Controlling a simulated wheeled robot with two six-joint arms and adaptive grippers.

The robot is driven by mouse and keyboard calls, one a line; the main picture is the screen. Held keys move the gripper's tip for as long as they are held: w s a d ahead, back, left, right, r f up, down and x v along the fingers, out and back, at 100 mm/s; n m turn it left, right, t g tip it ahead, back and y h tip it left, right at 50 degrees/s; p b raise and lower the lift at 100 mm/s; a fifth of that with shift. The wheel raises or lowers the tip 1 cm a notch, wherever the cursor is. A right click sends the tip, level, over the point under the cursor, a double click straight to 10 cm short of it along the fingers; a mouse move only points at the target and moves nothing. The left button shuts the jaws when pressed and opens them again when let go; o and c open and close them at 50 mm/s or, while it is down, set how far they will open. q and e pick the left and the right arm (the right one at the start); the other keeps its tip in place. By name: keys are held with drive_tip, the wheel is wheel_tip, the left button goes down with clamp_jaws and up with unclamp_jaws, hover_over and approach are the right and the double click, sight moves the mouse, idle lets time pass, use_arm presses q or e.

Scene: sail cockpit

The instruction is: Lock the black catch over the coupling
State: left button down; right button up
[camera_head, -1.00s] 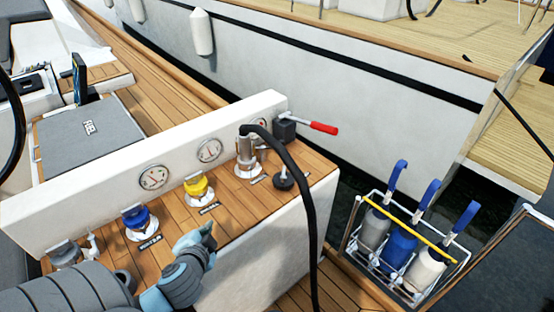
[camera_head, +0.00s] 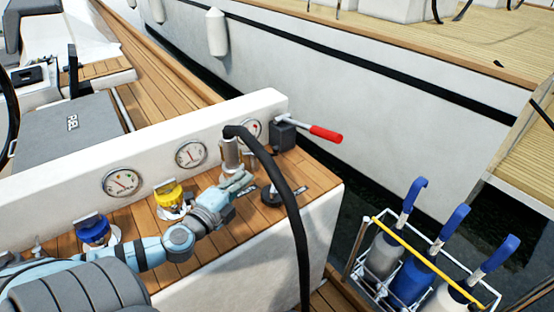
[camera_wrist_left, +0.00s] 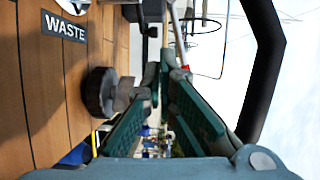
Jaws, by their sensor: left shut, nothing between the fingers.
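The coupling, a silver metal cylinder (camera_head: 231,154), stands on the wooden top, with a thick black hose (camera_head: 275,170) arching from its top down to the right. I cannot clearly pick out a black catch on the coupling; part of its lower side is behind my gripper. My left gripper (camera_head: 240,181) is just in front of the coupling, close to its base, shut and empty. In the left wrist view the green-padded fingers (camera_wrist_left: 172,95) hold nothing, and the black hose (camera_wrist_left: 262,70) passes at the right. My right gripper is not in view.
A black round fitting (camera_head: 271,196) stands right of the gripper; it also shows in the wrist view (camera_wrist_left: 100,92). A red-handled lever (camera_head: 325,134) is behind. Yellow (camera_head: 169,193) and blue (camera_head: 93,230) caps stand left. A rack of bottles (camera_head: 440,265) is at the lower right.

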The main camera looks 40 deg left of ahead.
sight(275, 149)
use_arm(q)
drive_tip(key=shift+w+f, duration=0.25)
drive_tip(key=shift+f, duration=0.25)
drive_tip(key=shift+w+a, duration=0.1)
drive_tip(key=shift+w, duration=0.25)
drive_tip(key=w, duration=0.2)
drive_tip(key=w+b, duration=0.1)
drive_tip(key=shift+w+a+r, duration=0.1)
drive_tip(key=shift+w+a, duration=0.3)
drive_tip(key=w+p, duration=0.1)
drive_tip(key=w, duration=0.1)
drive_tip(key=w+p, duration=0.1)
drive_tip(key=w, duration=0.2)
drive_tip(key=w+a+p, duration=0.1)
drive_tip(key=w, duration=0.2)
drive_tip(key=shift+w+f+p, duration=0.35)
drive_tip(key=shift+w+p, duration=0.1)
drive_tip(key=shift+w, duration=0.1)
drive_tip(key=shift+a, duration=0.1)
drive_tip(key=shift+w+y, duration=0.1)
drive_tip(key=shift+y, duration=0.2)
drive_tip(key=shift+n+y, duration=0.3)
drive_tip(key=shift+n, duration=0.1)
drive_tip(key=shift+w, duration=0.15)
